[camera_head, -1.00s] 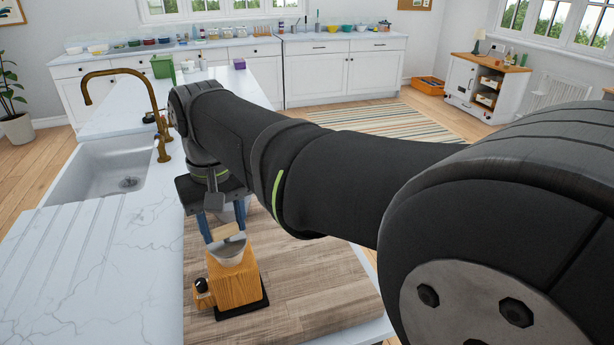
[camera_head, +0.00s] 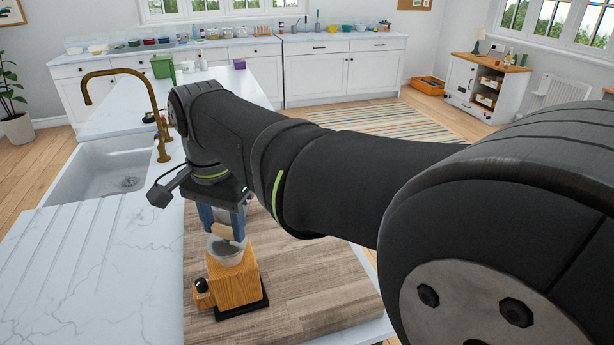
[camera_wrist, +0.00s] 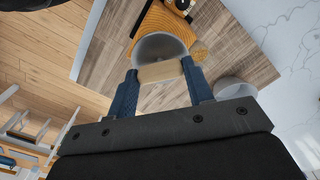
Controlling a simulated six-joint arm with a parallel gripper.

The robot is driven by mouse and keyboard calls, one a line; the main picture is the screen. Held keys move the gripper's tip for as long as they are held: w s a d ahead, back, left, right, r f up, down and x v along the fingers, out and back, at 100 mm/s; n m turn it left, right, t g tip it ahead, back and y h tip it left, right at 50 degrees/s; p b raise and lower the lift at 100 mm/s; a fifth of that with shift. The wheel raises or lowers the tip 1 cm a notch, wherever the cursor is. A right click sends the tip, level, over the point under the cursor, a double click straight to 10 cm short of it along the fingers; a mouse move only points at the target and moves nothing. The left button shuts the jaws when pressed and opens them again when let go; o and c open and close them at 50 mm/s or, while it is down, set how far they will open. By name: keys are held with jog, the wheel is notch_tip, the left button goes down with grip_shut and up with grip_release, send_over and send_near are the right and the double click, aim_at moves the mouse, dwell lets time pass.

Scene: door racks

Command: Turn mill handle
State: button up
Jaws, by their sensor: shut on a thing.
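The mill has a wooden box body (camera_head: 236,286) on a dark base, with a grey bowl-shaped top (camera_head: 226,252) and a small drawer with a dark knob (camera_head: 201,286) at its front left. It stands upright on a wooden board. My gripper (camera_head: 224,234) is above the bowl and points down. Its blue fingers are shut on the mill's light wooden handle (camera_wrist: 160,72). In the wrist view, the handle spans between the two fingertips beside the grey bowl (camera_wrist: 158,48). The fingers and wrist hide part of the handle and its crank.
The wooden board (camera_head: 315,290) lies on the marble counter and has free room right of the mill. A white bowl (camera_wrist: 234,88) shows beside my gripper in the wrist view. A sink (camera_head: 105,170) with a brass tap (camera_head: 130,82) is at the left.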

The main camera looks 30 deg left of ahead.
aim_at(223, 227)
jog(key=shift+r+m, duration=0.1)
jog(key=shift+m, duration=1.5)
jog(key=o, duration=1)
notch_tip(223, 227, up, 17)
jog(key=shift+r, duration=0.15)
